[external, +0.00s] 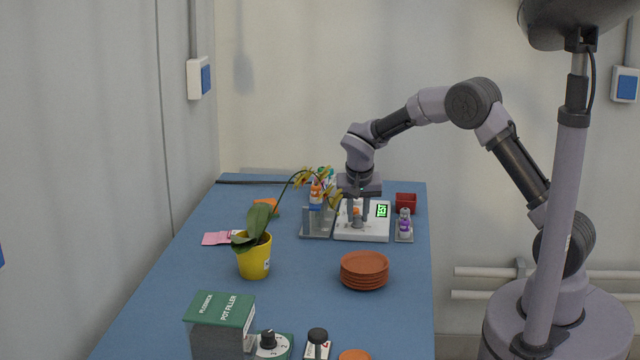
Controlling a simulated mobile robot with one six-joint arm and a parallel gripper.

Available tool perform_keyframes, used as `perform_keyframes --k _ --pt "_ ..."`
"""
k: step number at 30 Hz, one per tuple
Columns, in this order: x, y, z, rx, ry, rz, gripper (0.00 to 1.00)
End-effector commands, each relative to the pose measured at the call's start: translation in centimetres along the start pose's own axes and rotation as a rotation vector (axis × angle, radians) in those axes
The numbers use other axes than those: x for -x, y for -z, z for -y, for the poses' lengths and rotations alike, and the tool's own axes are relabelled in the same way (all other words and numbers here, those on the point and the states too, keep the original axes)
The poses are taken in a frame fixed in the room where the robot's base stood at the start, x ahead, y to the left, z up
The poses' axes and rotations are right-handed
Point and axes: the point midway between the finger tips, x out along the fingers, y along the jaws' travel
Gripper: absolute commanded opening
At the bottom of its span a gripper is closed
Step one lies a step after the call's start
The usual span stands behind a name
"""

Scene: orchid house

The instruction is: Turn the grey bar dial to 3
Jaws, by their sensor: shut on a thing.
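A white unit (376,234) with a small green-lit screen (382,211) lies flat towards the back of the blue table. A small grey piece (357,222) stands on its left half and appears to be the grey bar dial. A bit of orange shows just above it. My gripper (358,219) points straight down over the unit, with its fingers on either side of this piece, shut on it. The fingers hide most of the piece, so its pointing direction and any numbers around it cannot be read.
A rack (316,229) with bottles and a yellow potted orchid (254,258) stand left of the unit. A purple-marked bottle (404,226) and red box (406,203) are at its right. Stacked terracotta saucers (364,271), a black dial (268,340) and a black knob (318,337) are nearer.

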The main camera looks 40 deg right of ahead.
Motion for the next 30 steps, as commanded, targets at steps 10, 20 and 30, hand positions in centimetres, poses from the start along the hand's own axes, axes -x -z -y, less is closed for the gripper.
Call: perform_keyframes --k 10,20,30 --pt "-0.03 -0.06 0.1 -0.233 -0.1 0.01 0.0" --pt "-0.04 -0.09 0.17 -0.348 -0.148 0.014 0.0" --pt "-0.11 -0.14 0.16 -0.371 -0.158 0.016 0.0"
